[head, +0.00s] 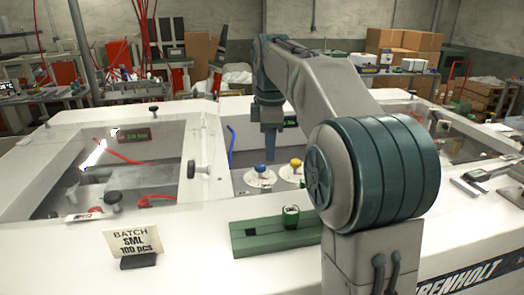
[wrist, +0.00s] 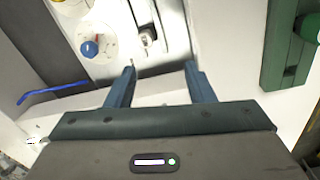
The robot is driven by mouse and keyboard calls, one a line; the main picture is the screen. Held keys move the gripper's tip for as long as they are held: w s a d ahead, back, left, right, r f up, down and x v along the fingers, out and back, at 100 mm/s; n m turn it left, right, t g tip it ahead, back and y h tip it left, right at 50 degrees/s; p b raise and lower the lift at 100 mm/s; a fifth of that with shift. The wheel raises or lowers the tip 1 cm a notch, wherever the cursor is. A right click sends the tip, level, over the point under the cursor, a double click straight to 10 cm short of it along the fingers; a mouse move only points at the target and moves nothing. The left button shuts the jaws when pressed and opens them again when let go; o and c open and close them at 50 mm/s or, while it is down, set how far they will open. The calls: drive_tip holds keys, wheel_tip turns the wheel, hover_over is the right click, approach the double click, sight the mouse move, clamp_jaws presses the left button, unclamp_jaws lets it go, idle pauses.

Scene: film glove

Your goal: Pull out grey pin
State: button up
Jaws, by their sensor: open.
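My gripper (wrist: 160,72) is open and empty in the wrist view, its two blue-grey fingers apart above the machine. A small pale grey fitting (wrist: 147,38) sits in the panel just beyond the fingertips; it may be the grey pin, but I cannot tell for sure. In the head view my gripper (head: 270,145) points down above the recessed bay, behind a blue knob (head: 260,170). No grey pin can be made out in the head view, where my arm covers part of the bay.
A yellow knob (head: 295,164) stands beside the blue one on round white dials. A green block (head: 275,236) with a green knob (head: 291,216) lies on the front ledge. A batch card (head: 130,242) stands at left. Black knobs (head: 197,169) stick up from the covers.

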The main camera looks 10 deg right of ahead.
sight(266, 185)
drive_tip(key=w+f, duration=0.1)
drive_tip(key=f, duration=0.4)
drive_tip(key=w+f+n+b, duration=0.1)
drive_tip(key=f, duration=0.4)
drive_tip(key=w+f+n, duration=0.1)
drive_tip(key=f, duration=0.4)
drive_tip(key=shift+w+f+g, duration=0.3)
drive_tip(key=shift+c, duration=0.3)
clamp_jaws()
